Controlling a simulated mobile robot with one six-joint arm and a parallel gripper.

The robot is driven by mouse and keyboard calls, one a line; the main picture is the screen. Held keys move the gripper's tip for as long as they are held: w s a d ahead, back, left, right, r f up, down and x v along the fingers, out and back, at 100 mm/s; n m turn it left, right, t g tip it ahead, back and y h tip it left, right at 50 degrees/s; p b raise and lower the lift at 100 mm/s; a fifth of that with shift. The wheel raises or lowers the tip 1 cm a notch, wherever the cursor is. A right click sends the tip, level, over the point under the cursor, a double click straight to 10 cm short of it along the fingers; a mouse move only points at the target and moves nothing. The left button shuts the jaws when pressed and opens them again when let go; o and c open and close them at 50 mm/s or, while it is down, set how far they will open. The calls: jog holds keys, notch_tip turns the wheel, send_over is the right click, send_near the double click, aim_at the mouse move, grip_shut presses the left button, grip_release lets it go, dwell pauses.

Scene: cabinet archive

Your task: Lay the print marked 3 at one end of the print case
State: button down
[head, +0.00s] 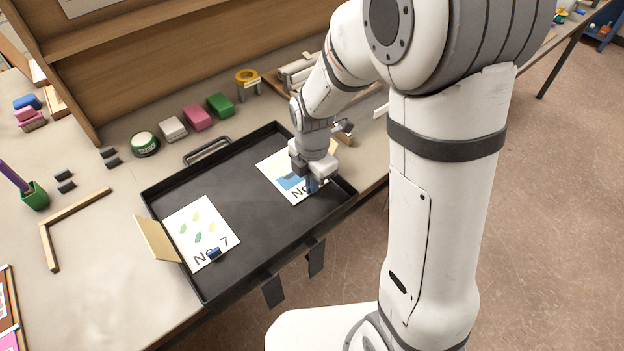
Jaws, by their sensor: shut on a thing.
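The print case (262,225) is a shallow black tray with a handle, lying on the bench. A white print (272,168) with a blue picture lies at its right end. "NO" shows on it, but its number is hidden behind my gripper. My gripper (312,184) is low over this print's front right part, shut on a small blue grip of it. The print looks flat on or just above the case floor; I cannot tell which. Another print (190,228), marked "No 7", with green and yellow leaves and a blue grip, lies at the left end.
A tan flap (155,240) stands at the case's left edge. Behind the case are a green tape roll (145,144), white, pink and green blocks (197,117), and a yellow tape roll (247,78). A wooden corner piece (70,225) lies left. The case's middle is bare.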

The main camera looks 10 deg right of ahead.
jog(key=c, duration=1.5)
grip_release()
jog(key=shift+f, duration=0.1)
jog(key=shift+c, duration=0.3)
jog(key=shift+r+p, duration=2.55)
jog(key=shift+r, duration=1)
notch_tip(320, 180, up, 8)
jog(key=shift+f+b, duration=0.15)
jog(key=shift+b, duration=0.25)
